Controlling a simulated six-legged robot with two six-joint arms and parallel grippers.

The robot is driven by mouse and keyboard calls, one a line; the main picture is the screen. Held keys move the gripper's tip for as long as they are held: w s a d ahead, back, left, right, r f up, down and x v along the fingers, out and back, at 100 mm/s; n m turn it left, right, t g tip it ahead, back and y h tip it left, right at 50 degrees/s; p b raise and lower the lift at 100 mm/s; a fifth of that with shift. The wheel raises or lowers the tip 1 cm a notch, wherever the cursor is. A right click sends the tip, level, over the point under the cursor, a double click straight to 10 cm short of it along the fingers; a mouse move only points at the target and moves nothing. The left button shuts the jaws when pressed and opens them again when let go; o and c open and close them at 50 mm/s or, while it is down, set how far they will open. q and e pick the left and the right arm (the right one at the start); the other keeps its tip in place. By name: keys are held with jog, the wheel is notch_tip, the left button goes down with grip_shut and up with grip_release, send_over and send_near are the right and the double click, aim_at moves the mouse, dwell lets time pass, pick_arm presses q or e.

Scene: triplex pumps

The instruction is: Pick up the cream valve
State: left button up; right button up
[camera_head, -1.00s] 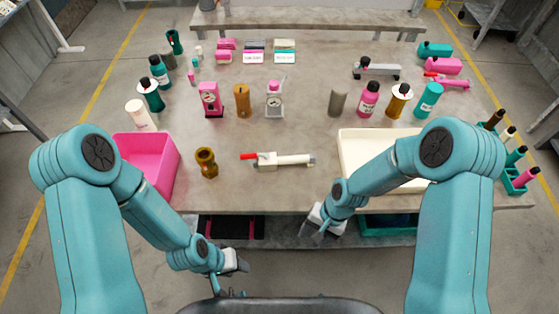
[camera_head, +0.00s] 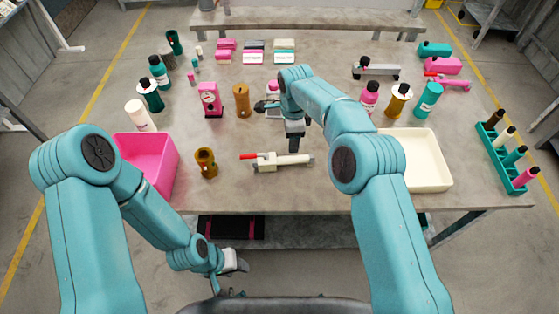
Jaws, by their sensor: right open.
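The cream valve (camera_head: 268,163) lies on the grey table near its front middle. It has a cream pipe body pointing right and a red handle (camera_head: 249,156) on its left. My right gripper (camera_head: 293,146) is open and points down just above the right half of the valve, apart from it as far as I can tell. My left gripper (camera_head: 231,287) hangs low in front of the table's edge, far from the valve. Its jaws are small and partly hidden, so their state is unclear.
A brown-gold fitting (camera_head: 206,163) stands left of the valve, beside a pink bin (camera_head: 172,170). A cream tray (camera_head: 430,185) is at the right, partly behind my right arm. Bottles and gauges stand behind. A teal rack (camera_head: 508,182) holds several bottles at the right edge.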

aim_at(291, 158)
notch_tip(291, 158, down, 11)
jog(key=shift+r, duration=0.25)
grip_shut()
